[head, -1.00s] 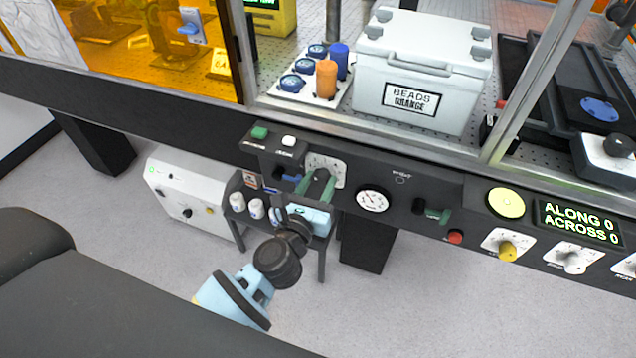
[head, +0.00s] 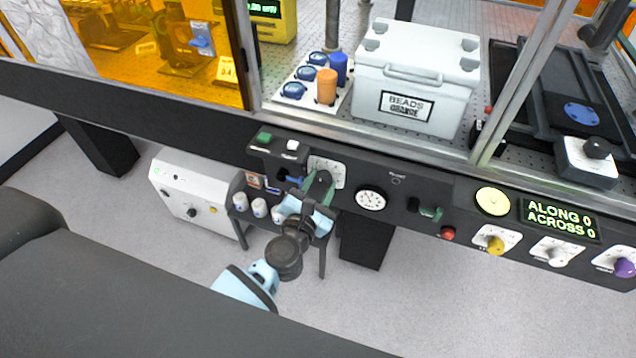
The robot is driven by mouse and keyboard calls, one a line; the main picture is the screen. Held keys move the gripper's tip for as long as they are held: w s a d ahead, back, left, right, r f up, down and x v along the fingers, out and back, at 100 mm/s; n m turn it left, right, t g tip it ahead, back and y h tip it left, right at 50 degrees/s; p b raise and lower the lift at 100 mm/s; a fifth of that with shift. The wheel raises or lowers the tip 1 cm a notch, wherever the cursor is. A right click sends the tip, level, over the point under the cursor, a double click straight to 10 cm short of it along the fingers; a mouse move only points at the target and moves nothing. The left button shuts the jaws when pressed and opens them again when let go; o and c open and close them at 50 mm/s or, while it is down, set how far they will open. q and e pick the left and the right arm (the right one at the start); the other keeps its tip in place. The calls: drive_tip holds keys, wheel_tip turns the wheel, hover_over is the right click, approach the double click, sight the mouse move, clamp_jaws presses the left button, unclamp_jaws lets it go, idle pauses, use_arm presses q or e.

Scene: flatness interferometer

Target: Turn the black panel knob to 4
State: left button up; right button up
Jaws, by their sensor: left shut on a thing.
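The black panel knob (head: 323,177) sits on a white dial plate (head: 339,170) on the dark front panel, left of the round gauge. My left gripper (head: 319,187) reaches up to it from below, its green fingers shut on either side of the knob. The fingers and wrist cover much of the knob and the lower part of the dial. The dial's numbers are too small to read, so I cannot tell where the knob points. My right gripper is not in view.
Left of the knob are a green button (head: 264,137) and a white button (head: 292,145). A small bottle stand is below.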

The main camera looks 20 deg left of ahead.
use_arm(q)
drive_tip(key=shift+r+m+p, duration=0.2)
drive_tip(key=shift+m+p, duration=0.15)
drive_tip(key=shift+m, duration=0.65)
drive_tip(key=m+p, duration=0.1)
drive_tip(key=m, duration=0.3)
drive_tip(key=shift+f, duration=0.1)
drive_tip(key=shift+m+p, duration=0.45)
drive_tip(key=shift+m, duration=0.75)
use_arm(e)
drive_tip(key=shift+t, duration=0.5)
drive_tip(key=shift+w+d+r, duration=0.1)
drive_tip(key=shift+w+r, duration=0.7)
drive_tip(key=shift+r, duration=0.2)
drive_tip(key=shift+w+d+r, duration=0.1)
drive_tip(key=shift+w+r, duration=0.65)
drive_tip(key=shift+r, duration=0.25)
use_arm(q)
drive_tip(key=shift+f, duration=0.1)
drive_tip(key=o, duration=1)
